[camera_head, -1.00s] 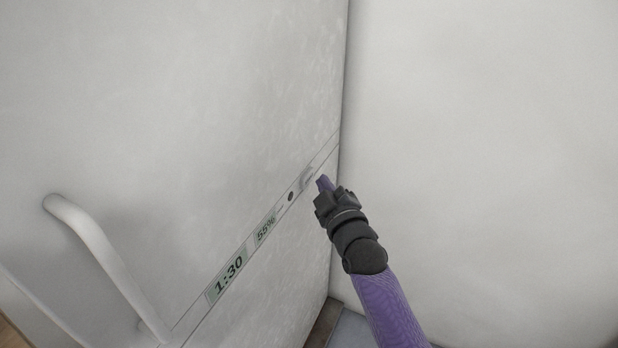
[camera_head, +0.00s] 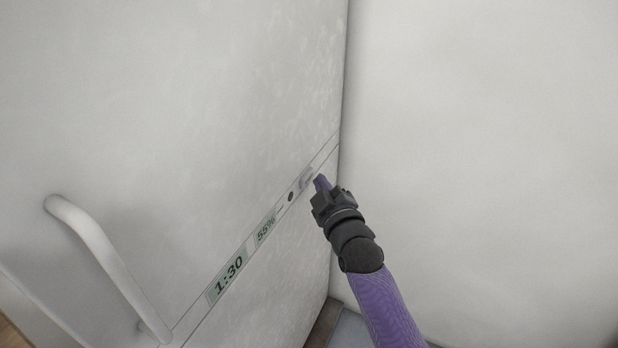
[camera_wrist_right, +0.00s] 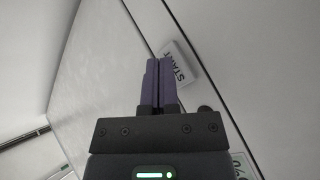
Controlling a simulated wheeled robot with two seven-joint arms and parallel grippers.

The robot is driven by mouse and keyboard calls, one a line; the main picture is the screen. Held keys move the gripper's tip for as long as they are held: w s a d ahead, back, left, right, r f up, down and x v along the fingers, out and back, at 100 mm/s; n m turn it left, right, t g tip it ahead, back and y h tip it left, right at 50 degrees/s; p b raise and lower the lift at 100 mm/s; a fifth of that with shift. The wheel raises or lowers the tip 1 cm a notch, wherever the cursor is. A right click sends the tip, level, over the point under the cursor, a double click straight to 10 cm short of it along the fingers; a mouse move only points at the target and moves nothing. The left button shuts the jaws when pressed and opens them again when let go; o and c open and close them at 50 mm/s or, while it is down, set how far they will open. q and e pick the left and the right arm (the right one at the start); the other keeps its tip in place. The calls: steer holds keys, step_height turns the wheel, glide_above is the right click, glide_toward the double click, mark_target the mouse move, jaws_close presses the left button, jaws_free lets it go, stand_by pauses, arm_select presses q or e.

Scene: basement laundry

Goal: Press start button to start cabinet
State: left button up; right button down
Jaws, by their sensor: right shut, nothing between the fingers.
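The white cabinet (camera_head: 200,120) fills the left of the head view, with a narrow control strip running diagonally across its front. The strip carries a display reading 1:30 (camera_head: 228,278), a display reading 55% (camera_head: 266,227) and a small dark round knob (camera_head: 291,196). The start button (camera_head: 306,178) is a light grey tab near the strip's upper end. In the right wrist view the button (camera_wrist_right: 179,64) shows the letters START, partly covered by my fingers. My right gripper (camera_head: 320,181) is shut and empty, its purple fingertips close beside the button. I cannot tell whether they touch.
A white bar handle (camera_head: 105,255) sticks out from the cabinet at the lower left. A plain white wall or panel (camera_head: 480,130) stands close on the right of my right arm. A little floor shows at the bottom.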

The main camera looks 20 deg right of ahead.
steer(key=shift+w+a, duration=0.1)
arm_select(q)
steer(key=shift+w+f, duration=0.1)
steer(key=shift+w, duration=0.35)
steer(key=shift+s, duration=0.5)
arm_select(e)
steer(key=shift+w+a, duration=0.25)
steer(key=shift+w, duration=0.05)
arm_select(q)
steer(key=shift+w, duration=0.1)
steer(key=shift+w+r+p, duration=0.45)
steer(key=shift+w+p, duration=0.05)
arm_select(e)
steer(key=shift+s+d, duration=0.5)
steer(key=shift+s, duration=0.1)
